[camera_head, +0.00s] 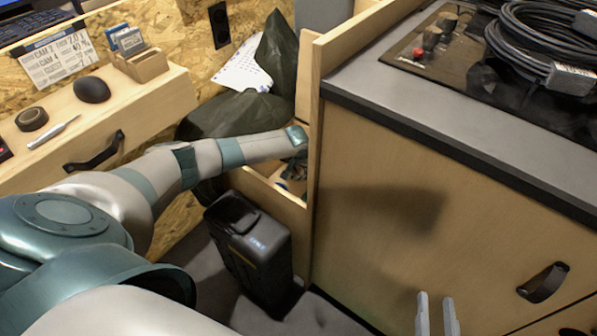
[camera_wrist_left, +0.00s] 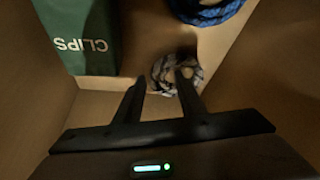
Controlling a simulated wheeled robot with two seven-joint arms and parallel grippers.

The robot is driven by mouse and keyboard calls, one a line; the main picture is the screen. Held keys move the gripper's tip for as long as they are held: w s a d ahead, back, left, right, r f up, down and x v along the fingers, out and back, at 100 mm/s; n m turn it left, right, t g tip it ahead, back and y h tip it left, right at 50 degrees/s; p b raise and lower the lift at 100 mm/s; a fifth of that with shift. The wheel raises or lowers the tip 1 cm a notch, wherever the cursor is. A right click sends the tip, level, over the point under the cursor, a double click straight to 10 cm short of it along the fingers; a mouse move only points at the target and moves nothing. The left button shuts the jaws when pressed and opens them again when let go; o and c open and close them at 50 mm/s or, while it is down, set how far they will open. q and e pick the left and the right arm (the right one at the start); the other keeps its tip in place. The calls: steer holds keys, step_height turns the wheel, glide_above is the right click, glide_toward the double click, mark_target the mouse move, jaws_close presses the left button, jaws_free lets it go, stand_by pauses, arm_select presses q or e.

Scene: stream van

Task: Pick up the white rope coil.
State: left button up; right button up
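The white rope coil (camera_wrist_left: 163,71) lies on the floor of a wooden bin in the left wrist view, small and partly covered by a finger. It has dark patches or shadow on it. My left gripper (camera_wrist_left: 162,80) is open, its two dark fingers apart, with the coil at and beyond the fingertips. I cannot tell whether they touch it. In the head view my left arm reaches down into the wooden bin (camera_head: 268,198), and the coil is not clearly visible there. My right gripper (camera_head: 435,300) is open and empty in front of the cabinet.
A green bag marked CLIPS (camera_wrist_left: 80,35) and a blue rope coil (camera_wrist_left: 208,10) share the bin. Its walls stand close on both sides. A black case (camera_head: 250,250) stands before it. The wooden cabinet (camera_head: 400,215) rises at right, with black cables (camera_head: 540,40) on top.

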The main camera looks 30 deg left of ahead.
mark_target(305, 172)
stand_by(0.4)
arm_select(q)
steer(key=c, duration=0.9)
steer(key=shift+o, duration=0.2)
steer(key=shift+r, duration=0.2)
